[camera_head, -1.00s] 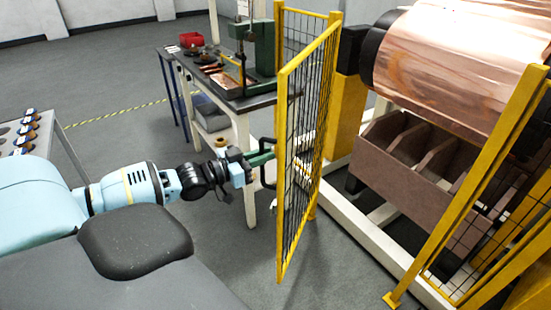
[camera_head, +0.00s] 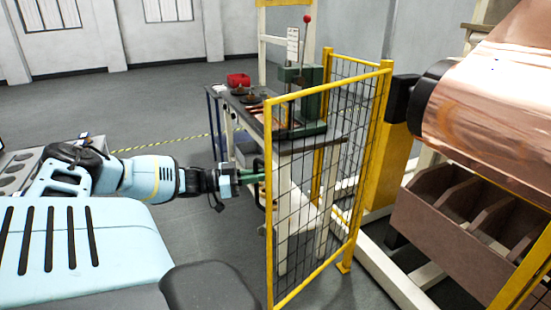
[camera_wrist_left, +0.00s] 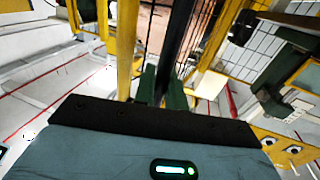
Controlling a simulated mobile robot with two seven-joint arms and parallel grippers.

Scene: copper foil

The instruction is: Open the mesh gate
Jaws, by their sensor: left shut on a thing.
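The mesh gate (camera_head: 318,180) is a yellow frame with dark wire mesh, standing in the middle of the head view. It stands swung out at an angle, its near edge toward my left arm and its far edge by a yellow post. My left gripper (camera_head: 256,176) reaches it from the left and is shut on the dark gate handle (camera_head: 262,196) at the near edge. In the left wrist view, the green fingers of my left gripper (camera_wrist_left: 163,88) close around the dark handle bar (camera_wrist_left: 176,50). My right gripper is not in view.
A workbench (camera_head: 245,118) with a green press (camera_head: 302,100) and a red bin (camera_head: 238,80) stands behind the gate. A copper roll (camera_head: 490,105) and a brown divided bin (camera_head: 450,225) are at the right. Grey floor (camera_head: 205,240) is clear left of the gate.

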